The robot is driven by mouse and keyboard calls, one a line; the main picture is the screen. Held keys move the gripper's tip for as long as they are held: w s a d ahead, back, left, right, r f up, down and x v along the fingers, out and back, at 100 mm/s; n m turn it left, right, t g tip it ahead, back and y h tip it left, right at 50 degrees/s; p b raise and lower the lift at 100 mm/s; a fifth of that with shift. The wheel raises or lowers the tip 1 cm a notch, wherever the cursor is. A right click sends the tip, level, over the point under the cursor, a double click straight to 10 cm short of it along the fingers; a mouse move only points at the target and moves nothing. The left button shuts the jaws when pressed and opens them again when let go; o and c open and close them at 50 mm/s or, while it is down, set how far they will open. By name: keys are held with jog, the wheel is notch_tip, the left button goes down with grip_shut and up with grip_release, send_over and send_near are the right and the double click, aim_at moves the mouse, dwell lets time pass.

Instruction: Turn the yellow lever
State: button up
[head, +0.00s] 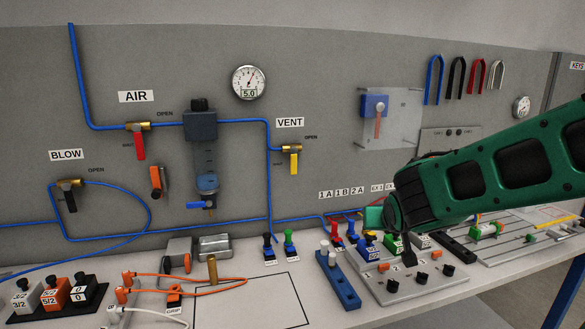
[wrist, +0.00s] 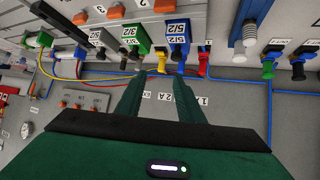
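A yellow lever (head: 293,160) hangs straight down from the brass valve under the VENT label on the wall panel in the head view. A smaller yellow piece (head: 370,236) sits in the row of coloured levers on the bench; it also shows in the wrist view (wrist: 162,62). My gripper (wrist: 159,75) has its two green fingers apart with nothing between them. Its tips point toward that row, in line with the yellow piece; I cannot tell how near. In the head view my gripper is right of and below the VENT lever, apart from it, and its fingers are mostly hidden.
A red lever (head: 139,146) hangs at AIR and a black one (head: 70,200) at BLOW. Blue tubing (head: 268,180) runs along the wall beside the VENT valve. A blue block with white posts (head: 338,280) and a grey knob plate (head: 400,285) stand on the bench.

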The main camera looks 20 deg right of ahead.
jog(key=w+a+r+n+t, duration=0.2)
jog(key=w+a+r+t, duration=0.2)
jog(key=w+a, duration=0.25)
jog(key=n+t+y, duration=0.2)
jog(key=t+y, duration=0.2)
send_near(295, 165)
jog(key=w, duration=1)
jog(key=shift+w+f, duration=0.15)
jog(key=shift+w, duration=0.25)
grip_shut()
